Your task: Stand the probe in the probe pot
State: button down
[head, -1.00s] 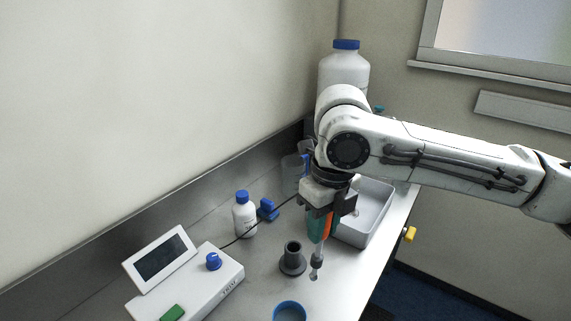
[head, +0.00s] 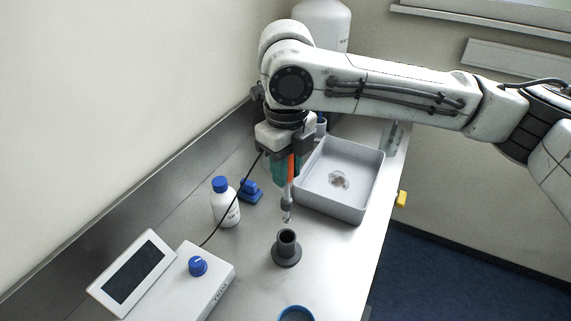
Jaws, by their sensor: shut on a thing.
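The probe (head: 286,203) hangs upright from my gripper (head: 284,158), which is shut on its upper part. It has a grey shaft with a clear tip, and an orange and a teal-green part show at the jaws. A black cable runs from it toward the meter. The probe pot (head: 287,247) is a dark grey upright tube on a round base, standing on the steel bench. In the head view the probe tip shows just above the pot's open mouth, apart from it; the exact depth between them is hard to tell.
A white meter (head: 185,283) with a tilted screen (head: 133,274) and blue knob stands front left. A blue-capped bottle (head: 226,206) and a blue block (head: 250,191) stand left. A grey tray (head: 341,180) lies right; a blue-rimmed cup (head: 296,314) is in front.

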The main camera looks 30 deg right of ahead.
aim_at(287, 217)
jog(key=shift+f+b, duration=3.65)
jog(key=shift+f, duration=2.2)
jog(key=shift+f+b, duration=0.35)
jog(key=shift+f, duration=0.25)
jog(key=c, duration=0.8)
grip_release()
notch_tip(287, 217, up, 11)
jog(key=shift+f+b, duration=0.1)
jog(key=shift+b, duration=0.3)
